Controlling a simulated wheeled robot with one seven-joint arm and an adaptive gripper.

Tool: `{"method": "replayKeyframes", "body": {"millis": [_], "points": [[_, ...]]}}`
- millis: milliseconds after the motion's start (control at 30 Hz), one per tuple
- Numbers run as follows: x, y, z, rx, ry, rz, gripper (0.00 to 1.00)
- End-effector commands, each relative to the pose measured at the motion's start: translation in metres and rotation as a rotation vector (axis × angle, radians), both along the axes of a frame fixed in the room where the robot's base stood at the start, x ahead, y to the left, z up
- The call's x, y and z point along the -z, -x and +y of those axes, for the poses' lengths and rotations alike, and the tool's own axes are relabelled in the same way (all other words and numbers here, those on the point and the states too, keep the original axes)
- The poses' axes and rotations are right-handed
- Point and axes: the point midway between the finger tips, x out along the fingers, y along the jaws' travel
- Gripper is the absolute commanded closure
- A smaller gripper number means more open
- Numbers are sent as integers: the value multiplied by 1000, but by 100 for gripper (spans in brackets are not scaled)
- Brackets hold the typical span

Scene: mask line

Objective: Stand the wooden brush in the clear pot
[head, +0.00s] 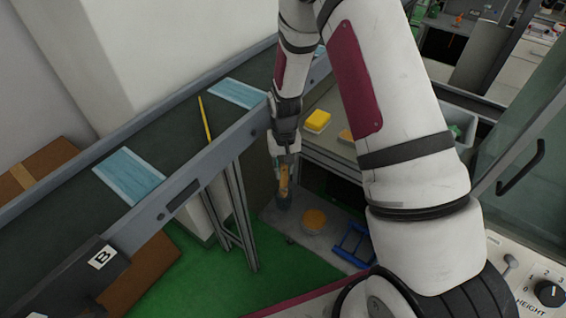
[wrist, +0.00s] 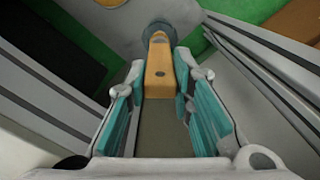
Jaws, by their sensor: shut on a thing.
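My gripper (head: 284,162) points down beyond the conveyor's near rail in the head view. It is shut on the wooden brush (head: 284,182), which hangs roughly upright below it. In the wrist view the tan wooden body of the brush (wrist: 158,72) lies between the teal finger pads. A dark blue-grey part (head: 284,203) shows at the brush's lower end; I cannot tell whether it is bristles or the clear pot around them. I cannot make out the clear pot for certain elsewhere. The floor-side end of the brush is small and unclear in the wrist view.
A conveyor (head: 178,135) carries blue masks (head: 130,175) and a yellow stick (head: 205,118). An orange round thing (head: 315,220) and a blue frame (head: 353,243) lie on a low grey surface. A yellow sponge-like block (head: 318,120) sits on a bench behind. Rail posts (head: 243,215) stand left of my gripper.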

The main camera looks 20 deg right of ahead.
Motion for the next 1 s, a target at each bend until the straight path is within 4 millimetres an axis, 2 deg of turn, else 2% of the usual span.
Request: {"method": "replayKeyframes", "body": {"millis": [400, 933, 967, 1000], "points": [[29, 0, 0, 0, 0, 0, 100], [35, 0, 0, 0, 0, -1, 100], [35, 0, 0, 0, 0, -1, 76], [35, 0, 0, 0, 0, -1, 67]]}}
